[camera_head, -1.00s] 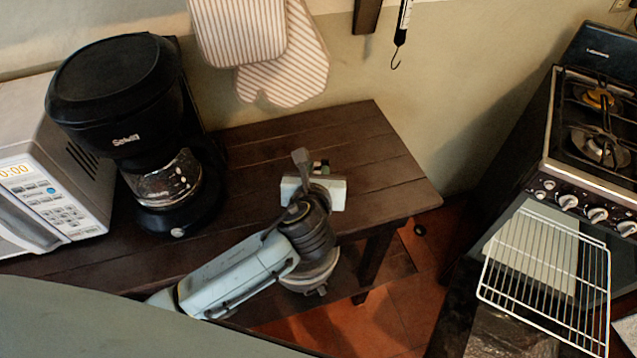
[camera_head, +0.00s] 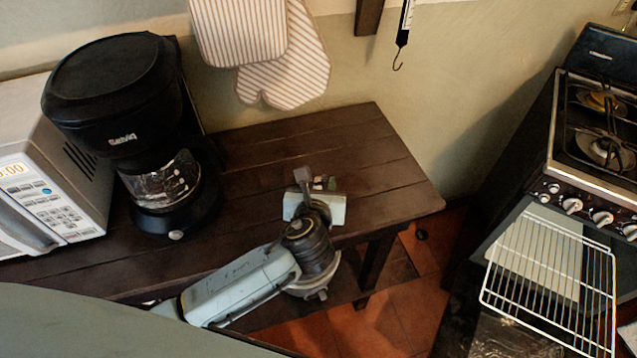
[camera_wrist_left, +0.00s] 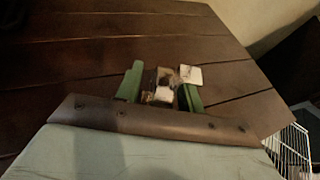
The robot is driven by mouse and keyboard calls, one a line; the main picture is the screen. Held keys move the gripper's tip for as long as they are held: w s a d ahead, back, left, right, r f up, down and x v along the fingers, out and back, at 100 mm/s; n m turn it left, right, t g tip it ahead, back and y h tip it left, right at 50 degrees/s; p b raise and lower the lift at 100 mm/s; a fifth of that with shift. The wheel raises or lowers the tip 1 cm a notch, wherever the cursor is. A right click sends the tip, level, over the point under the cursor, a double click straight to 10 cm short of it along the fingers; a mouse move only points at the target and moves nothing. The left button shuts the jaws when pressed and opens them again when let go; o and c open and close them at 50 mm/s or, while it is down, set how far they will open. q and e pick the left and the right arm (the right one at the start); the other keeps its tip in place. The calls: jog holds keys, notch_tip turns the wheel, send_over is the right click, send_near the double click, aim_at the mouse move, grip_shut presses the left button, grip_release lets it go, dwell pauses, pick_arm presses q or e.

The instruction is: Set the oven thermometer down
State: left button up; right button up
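My left gripper (camera_head: 318,181) is over the dark wooden table, near its right end. In the left wrist view its two green fingers (camera_wrist_left: 161,82) stand apart. A small dark and whitish item (camera_wrist_left: 161,92), probably the oven thermometer, sits between them, with a pale square piece (camera_wrist_left: 190,74) by the right fingertip. I cannot tell whether the fingers press on it or whether it touches the table. In the head view it is too small to make out clearly. My right gripper is not in view.
A black coffee maker (camera_head: 115,90) and a microwave (camera_head: 45,195) stand on the table (camera_head: 375,160) to the left. Striped mitts (camera_head: 285,65) hang on the wall behind. A stove (camera_head: 600,150) and a wire rack (camera_head: 550,275) are at the right. The table's right end is mostly clear.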

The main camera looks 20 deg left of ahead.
pick_arm(q)
jog(key=shift+s+r, duration=0.15)
jog(key=shift+r, duration=0.05)
jog(key=p+v, duration=0.2)
jog(key=v, duration=0.9)
jog(key=shift+s+d+r, duration=0.1)
jog(key=shift+s+d, duration=0.05)
jog(key=shift+s, duration=0.15)
